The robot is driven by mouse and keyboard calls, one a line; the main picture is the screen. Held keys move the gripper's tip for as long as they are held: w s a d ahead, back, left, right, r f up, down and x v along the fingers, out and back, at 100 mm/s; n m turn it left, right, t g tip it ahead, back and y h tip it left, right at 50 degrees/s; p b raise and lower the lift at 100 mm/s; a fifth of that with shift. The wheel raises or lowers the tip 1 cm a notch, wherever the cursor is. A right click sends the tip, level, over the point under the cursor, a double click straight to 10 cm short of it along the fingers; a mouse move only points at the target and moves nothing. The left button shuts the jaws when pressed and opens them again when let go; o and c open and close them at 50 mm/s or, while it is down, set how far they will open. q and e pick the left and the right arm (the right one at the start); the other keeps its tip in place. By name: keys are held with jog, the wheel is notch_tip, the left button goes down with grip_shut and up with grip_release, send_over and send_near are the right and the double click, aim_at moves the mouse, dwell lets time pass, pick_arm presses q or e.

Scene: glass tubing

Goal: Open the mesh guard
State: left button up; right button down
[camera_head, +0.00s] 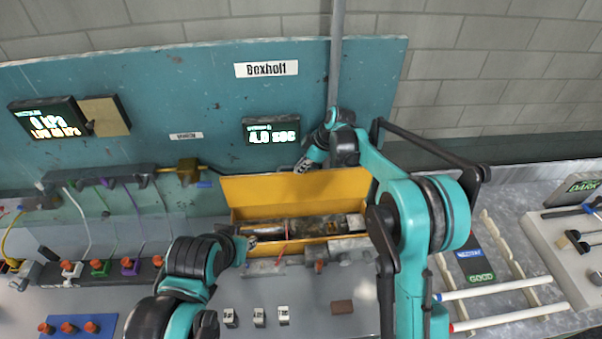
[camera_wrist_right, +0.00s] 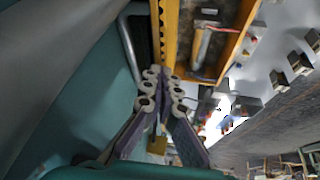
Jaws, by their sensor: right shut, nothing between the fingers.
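The guard appears as an orange-yellow panel (camera_head: 290,188) standing up along the back of an orange box (camera_head: 345,232); I cannot make out any mesh on it. The box's inside is uncovered and holds a long dark and metallic part. My right gripper (camera_head: 306,163) is by the panel's top edge, shut and empty. In the right wrist view its fingers (camera_wrist_right: 163,78) are together beside the orange edge (camera_wrist_right: 171,35); I cannot tell if they touch it. My left gripper (camera_head: 246,242) is at the box's front left corner, and its fingers are too small to read.
A teal backboard (camera_head: 200,85) stands behind, with a timer display (camera_head: 271,131) above the box. A grey upright pole (camera_head: 335,60) rises behind it. Small labelled blocks (camera_head: 258,317) and a brown block (camera_head: 342,307) lie in front. White rods (camera_head: 497,288) lie at the right.

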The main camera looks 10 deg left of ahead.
pick_arm(q)
jog(key=shift+f, duration=0.1)
pick_arm(e)
jog(key=shift+d+f, duration=0.1)
jog(key=shift+f, duration=0.3)
